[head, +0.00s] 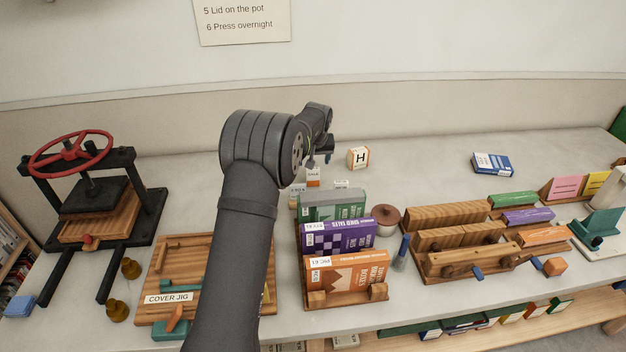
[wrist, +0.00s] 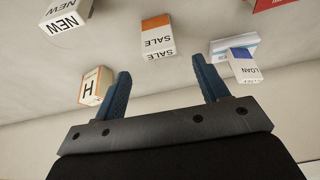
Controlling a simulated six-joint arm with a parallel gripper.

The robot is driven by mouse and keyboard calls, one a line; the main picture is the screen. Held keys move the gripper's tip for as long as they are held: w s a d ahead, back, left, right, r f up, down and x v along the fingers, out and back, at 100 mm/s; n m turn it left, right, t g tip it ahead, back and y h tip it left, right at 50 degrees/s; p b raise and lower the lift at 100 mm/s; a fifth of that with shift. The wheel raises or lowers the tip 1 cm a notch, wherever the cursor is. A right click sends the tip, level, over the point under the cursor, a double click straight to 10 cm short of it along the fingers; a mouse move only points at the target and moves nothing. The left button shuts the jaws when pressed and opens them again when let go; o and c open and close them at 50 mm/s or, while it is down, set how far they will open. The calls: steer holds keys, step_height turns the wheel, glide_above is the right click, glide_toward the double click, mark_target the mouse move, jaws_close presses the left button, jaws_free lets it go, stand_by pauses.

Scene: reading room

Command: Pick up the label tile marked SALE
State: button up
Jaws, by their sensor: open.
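The SALE tile (wrist: 158,38) is a small white block with an orange band. In the wrist view it lies beyond my fingertips, roughly in line with the gap between them. In the head view the SALE tile (head: 313,176) stands on the bench just below my gripper (head: 319,158), partly hidden by my arm's end. My gripper (wrist: 166,76) is open, with nothing between its two blue-grey fingers. The tile is apart from both fingers.
A NEW tile (wrist: 66,16) and a LOAN tile (wrist: 244,68) flank the SALE tile. An H cube (wrist: 95,86) shows close to one finger. In the head view, a rack of books (head: 345,291) stands in front. Clear bench lies right of the H cube (head: 358,158).

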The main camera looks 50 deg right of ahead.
mark_target(313, 176)
steer(key=shift+x, duration=3.5)
steer(key=shift+s+a, duration=0.1)
steer(key=shift+a, duration=0.05)
steer(key=shift+c, duration=0.2)
steer(key=c, duration=1)
